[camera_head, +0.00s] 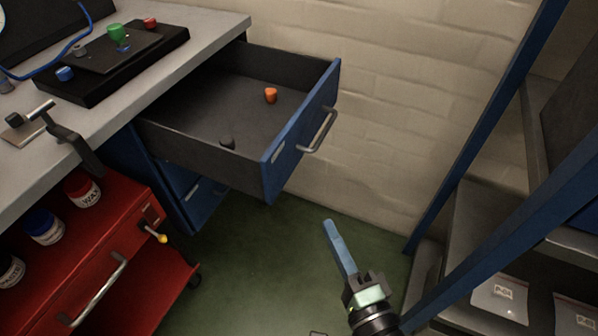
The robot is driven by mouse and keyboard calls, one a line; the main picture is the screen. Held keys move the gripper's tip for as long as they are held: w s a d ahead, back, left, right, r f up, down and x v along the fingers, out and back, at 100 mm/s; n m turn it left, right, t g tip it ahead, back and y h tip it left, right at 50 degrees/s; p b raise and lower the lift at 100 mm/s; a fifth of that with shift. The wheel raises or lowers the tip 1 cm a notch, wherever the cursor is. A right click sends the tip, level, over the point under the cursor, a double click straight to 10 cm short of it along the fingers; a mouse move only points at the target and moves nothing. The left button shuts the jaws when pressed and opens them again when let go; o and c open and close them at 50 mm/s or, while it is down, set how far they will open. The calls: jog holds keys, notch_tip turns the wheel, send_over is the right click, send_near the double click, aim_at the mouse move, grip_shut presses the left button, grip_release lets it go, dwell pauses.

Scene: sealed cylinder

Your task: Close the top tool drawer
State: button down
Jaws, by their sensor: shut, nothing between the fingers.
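The top tool drawer (200,158) is pulled well out from under the workbench. Its blue front (290,150) has a metal bar handle (318,132). Inside it lie an orange piece (270,95) and a dark piece (228,143). My gripper (331,224) is shut and empty, its long blue fingers together. In the picture it is below and a little right of the drawer front, apart from it and from the handle.
A grey workbench (205,40) with a black tray stands at the upper left. A red cart (110,235) with jars stands at the lower left. Blue-framed shelving (490,125) is on the right. Green floor lies open between them, with a brick wall behind.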

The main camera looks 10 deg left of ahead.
send_near(283, 168)
jog(key=w+d, duration=0.2)
jog(key=w, duration=0.1)
jog(key=w+a, duration=0.2)
jog(key=a, duration=0.1)
jog(key=shift+a, duration=0.35)
jog(key=shift+w+a, duration=0.15)
jog(key=shift+a, duration=0.3)
